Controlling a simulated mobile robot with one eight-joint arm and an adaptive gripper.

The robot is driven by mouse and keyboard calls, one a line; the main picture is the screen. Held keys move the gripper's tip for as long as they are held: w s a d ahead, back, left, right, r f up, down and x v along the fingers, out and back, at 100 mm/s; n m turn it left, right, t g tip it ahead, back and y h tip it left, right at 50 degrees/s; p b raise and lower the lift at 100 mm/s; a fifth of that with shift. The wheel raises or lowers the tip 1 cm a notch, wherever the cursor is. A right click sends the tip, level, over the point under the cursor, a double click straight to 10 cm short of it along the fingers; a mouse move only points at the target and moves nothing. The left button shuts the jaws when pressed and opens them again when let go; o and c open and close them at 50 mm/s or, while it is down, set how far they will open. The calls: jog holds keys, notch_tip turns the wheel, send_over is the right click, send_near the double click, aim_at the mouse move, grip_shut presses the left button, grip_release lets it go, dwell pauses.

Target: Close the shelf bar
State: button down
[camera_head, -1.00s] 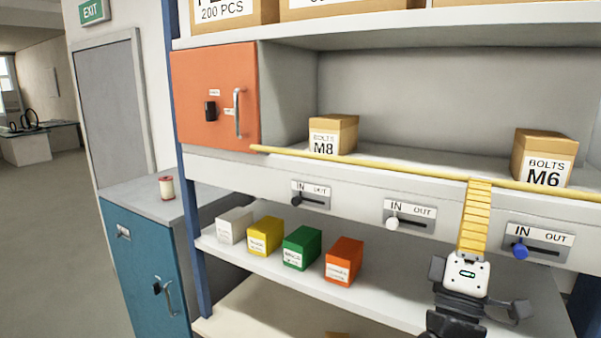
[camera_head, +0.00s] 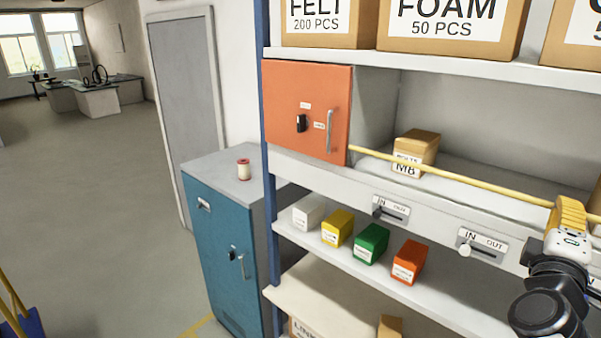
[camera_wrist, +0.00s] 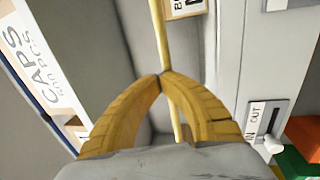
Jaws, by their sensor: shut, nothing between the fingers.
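The yellow shelf bar (camera_head: 450,178) runs along the front of the shelf. Its left end is by the lower right corner of the orange door, and it slopes down to the right in the picture. My gripper (camera_head: 571,203) is at the right side of the head view, its yellow fingers up at the bar. In the wrist view the fingertips (camera_wrist: 165,78) meet and are shut. The bar (camera_wrist: 158,35) passes right at the fingertips there and shows again between the fingers. I cannot tell whether they touch it.
The orange door (camera_head: 306,110) stands shut left of the bar. A bolts M8 box (camera_head: 417,152) sits behind the bar. Sliders with IN/OUT labels (camera_head: 482,244) are below it. Small coloured boxes (camera_head: 371,243) stand on the lower shelf. A blue cabinet (camera_head: 222,250) and open floor are left.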

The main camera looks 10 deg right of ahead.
jog(key=shift+x, duration=1.1)
jog(key=shift+r, duration=0.15)
jog(key=shift+s+r, duration=0.1)
